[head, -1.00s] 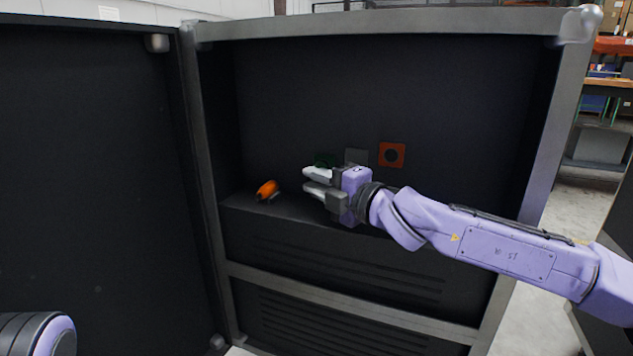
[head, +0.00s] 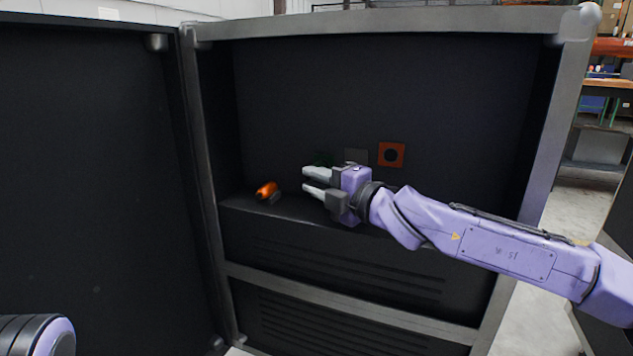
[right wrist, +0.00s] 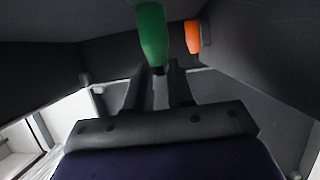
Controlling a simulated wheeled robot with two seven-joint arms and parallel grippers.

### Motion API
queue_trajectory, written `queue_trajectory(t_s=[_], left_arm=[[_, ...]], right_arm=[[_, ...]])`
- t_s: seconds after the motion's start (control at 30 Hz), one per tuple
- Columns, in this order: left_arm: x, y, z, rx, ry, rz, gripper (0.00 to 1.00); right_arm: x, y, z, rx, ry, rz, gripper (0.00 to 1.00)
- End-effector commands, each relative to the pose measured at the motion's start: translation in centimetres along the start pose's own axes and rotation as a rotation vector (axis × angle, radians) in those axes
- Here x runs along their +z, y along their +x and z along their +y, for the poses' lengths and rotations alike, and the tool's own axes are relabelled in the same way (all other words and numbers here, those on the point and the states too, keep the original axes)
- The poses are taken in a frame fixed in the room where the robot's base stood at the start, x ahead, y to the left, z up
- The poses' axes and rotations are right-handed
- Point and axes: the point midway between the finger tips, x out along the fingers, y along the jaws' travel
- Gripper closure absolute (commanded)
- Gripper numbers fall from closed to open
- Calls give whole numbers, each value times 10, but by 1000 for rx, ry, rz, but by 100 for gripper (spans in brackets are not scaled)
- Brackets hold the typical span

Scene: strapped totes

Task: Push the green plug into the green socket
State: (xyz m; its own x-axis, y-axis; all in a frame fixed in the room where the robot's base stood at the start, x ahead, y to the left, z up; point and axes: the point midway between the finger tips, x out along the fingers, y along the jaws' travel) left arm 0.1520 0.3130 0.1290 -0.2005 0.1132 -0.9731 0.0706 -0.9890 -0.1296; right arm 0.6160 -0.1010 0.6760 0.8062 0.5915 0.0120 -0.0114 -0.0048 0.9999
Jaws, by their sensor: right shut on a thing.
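The green plug (right wrist: 152,35) shows in the right wrist view at the tips of my right gripper's fingers (right wrist: 158,78), its dark end between them. In the head view my right gripper (head: 311,181) points left inside the cabinet, above the shelf, with its two fingers a little apart around the plug. The plug itself cannot be made out there. The green socket (head: 322,158) is a dark green patch on the back panel, just behind and above the upper finger and partly hidden by it. My left gripper is out of view; only part of my left arm shows at lower left.
An orange plug (head: 266,189) sits on the cabinet's shelf (head: 240,206) left of my right gripper. An orange socket plate (head: 391,155) and a dark grey plate (head: 356,155) are on the back panel to the right. The cabinet frame (head: 549,140) and open door (head: 90,180) bound the space.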

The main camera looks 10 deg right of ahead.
Motion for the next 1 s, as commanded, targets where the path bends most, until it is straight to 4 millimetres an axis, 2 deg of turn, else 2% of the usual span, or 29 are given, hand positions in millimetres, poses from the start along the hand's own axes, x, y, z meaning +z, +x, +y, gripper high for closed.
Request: queue_trajectory(t_s=[1.0], left_arm=[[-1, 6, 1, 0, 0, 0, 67]], right_arm=[[0, 0, -1, 1, 0, 0, 100]])
